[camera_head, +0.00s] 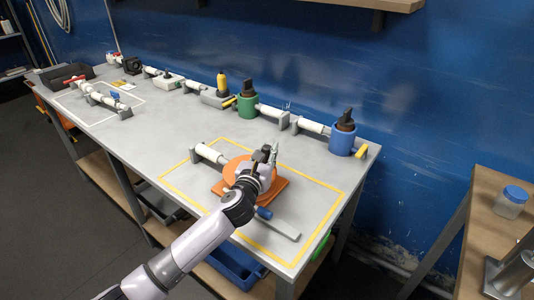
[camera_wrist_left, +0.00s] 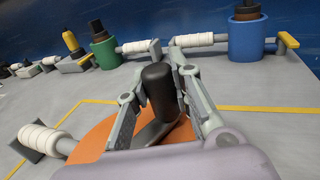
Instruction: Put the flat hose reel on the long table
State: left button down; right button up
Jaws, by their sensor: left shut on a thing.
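The flat hose reel (camera_head: 233,168) is a round orange disc over a squarish orange base, in the yellow-outlined area of the long table (camera_head: 175,128). My left gripper (camera_head: 268,158) is over its middle and hides part of it. In the left wrist view, the orange disc (camera_wrist_left: 92,146) shows below the fingers. My left gripper (camera_wrist_left: 160,100) is shut on an upright black grip that rises from the middle of the reel. The reel is at or very near the tabletop; I cannot tell whether it touches. My right gripper is not in view.
A white roller piece (camera_head: 208,153) stands beside the reel's left side, and a grey bar (camera_head: 278,228) lies in front. Green (camera_head: 247,105) and blue (camera_head: 342,138) holders line the back edge. The right part of the outlined area is clear.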

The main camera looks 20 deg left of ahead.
pick_arm(q)
jog(key=shift+r, duration=0.2)
jog(key=shift+f, duration=0.15)
jog(key=c, duration=1.4)
grip_release()
jog(key=shift+r, duration=0.2)
jog(key=shift+s+f, duration=0.15)
jog(key=shift+s, duration=0.25)
jog(key=s, duration=1.1)
jog(key=shift+s+a, duration=0.15)
